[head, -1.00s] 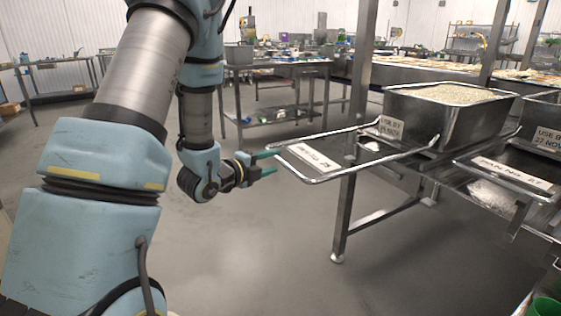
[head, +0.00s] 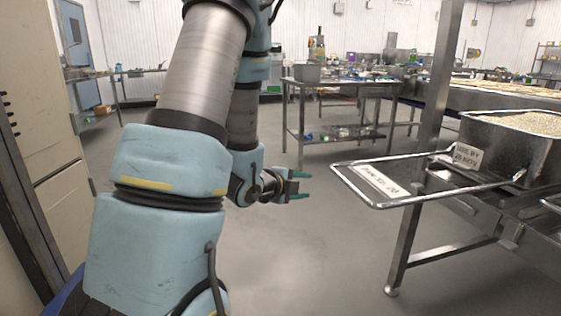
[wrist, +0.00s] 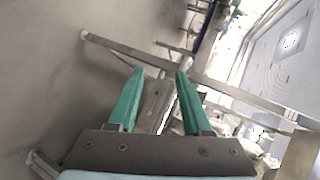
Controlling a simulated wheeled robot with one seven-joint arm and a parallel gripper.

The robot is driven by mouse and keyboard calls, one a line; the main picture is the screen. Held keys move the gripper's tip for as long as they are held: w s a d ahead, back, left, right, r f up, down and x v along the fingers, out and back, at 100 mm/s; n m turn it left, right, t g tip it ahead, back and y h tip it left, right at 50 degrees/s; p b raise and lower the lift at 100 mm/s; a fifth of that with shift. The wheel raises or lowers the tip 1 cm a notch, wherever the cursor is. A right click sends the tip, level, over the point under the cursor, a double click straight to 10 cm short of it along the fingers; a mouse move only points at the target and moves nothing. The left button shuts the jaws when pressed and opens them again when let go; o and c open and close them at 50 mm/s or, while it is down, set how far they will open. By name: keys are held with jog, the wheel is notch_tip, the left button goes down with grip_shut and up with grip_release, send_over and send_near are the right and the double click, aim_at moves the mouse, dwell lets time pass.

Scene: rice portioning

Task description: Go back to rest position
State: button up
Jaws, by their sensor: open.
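My gripper (head: 297,186) is open and empty, with its green fingers pointing right in the head view. It hangs in free air to the left of the wire-framed rack (head: 402,204), apart from it. In the wrist view the two green fingers (wrist: 160,95) are spread, with nothing between them. My arm is bent down in front of my body. A metal pan of rice (head: 520,140) sits on the rack at the right, with a "use by" label on its side.
A steel work table (head: 340,85) with several items stands behind the gripper. A beige cabinet (head: 50,160) is close on the left. A rack leg (head: 402,250) stands at the right. The grey floor (head: 300,265) between is clear.

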jog(key=s+a+f+n+g+y, duration=0.2)
jog(key=a+n+y, duration=0.5)
jog(key=a+n, duration=0.55)
jog(key=s+a+r+n+g+y, duration=0.1)
jog(key=s+a+n+g, duration=0.15)
jog(key=s+n, duration=0.35)
jog(key=s+a+r+n+g+y, duration=0.1)
jog(key=s+a+n+g, duration=0.1)
jog(key=s+n+g, duration=0.35)
notch_tip(320, 180, up, 18)
jog(key=t+p, duration=0.1)
jog(key=p, duration=1.7)
jog(key=shift+s+t, duration=0.4)
jog(key=shift+s, duration=0.05)
jog(key=shift+f, duration=0.15)
